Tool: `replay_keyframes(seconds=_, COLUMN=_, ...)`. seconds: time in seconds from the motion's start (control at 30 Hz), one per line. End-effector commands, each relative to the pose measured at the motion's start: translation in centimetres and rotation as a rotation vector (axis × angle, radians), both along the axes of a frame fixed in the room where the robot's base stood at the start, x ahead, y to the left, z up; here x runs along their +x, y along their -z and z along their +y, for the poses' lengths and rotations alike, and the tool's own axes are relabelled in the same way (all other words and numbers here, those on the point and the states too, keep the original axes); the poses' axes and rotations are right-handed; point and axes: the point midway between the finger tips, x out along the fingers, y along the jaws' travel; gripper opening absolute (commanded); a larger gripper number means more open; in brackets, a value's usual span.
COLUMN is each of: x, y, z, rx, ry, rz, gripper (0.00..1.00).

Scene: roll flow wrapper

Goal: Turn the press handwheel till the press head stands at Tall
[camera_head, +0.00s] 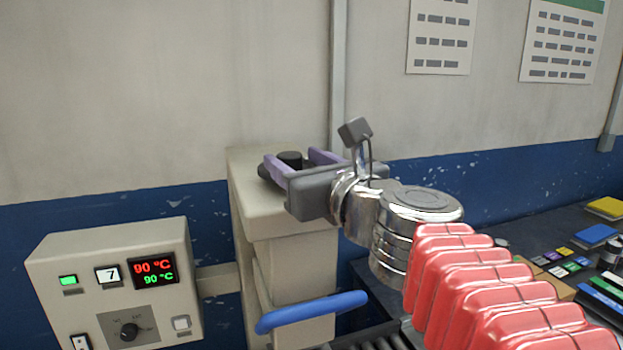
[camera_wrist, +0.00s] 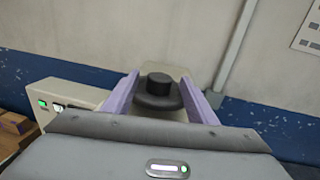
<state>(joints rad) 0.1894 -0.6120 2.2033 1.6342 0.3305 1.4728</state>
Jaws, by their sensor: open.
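The press handwheel (camera_wrist: 158,88) is a dark round wheel with a raised black hub, on top of the beige press column (camera_head: 275,226). My gripper (camera_head: 289,163) is open, with its two lilac fingers reaching to either side of the handwheel. In the wrist view my gripper (camera_wrist: 160,92) has one finger left and one finger right of the wheel, and I cannot tell whether they touch it. In the head view the handwheel (camera_head: 290,160) is partly hidden by the fingers. The press head and any height scale with a Tall mark are not readable here.
A control box (camera_head: 110,285) with a 90 °C display, a 7 and a knob stands at the left. A blue bar handle (camera_head: 312,312) crosses the column's front below. At right, a dark bench (camera_head: 500,217) holds colored blocks. A wall lies behind.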

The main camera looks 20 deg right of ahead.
Motion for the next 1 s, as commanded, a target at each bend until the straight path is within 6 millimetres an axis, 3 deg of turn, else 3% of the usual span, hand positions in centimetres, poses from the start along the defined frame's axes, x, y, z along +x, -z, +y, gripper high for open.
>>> replay_keyframes(seconds=0.7, x=-7.8, y=0.1, z=-1.1, rx=-0.002, ry=0.004, rz=0.000, gripper=0.52)
replay_keyframes(seconds=1.0, x=-10.0, y=0.1, z=-1.5, rx=0.000, ry=0.005, rz=-0.001, gripper=0.52)
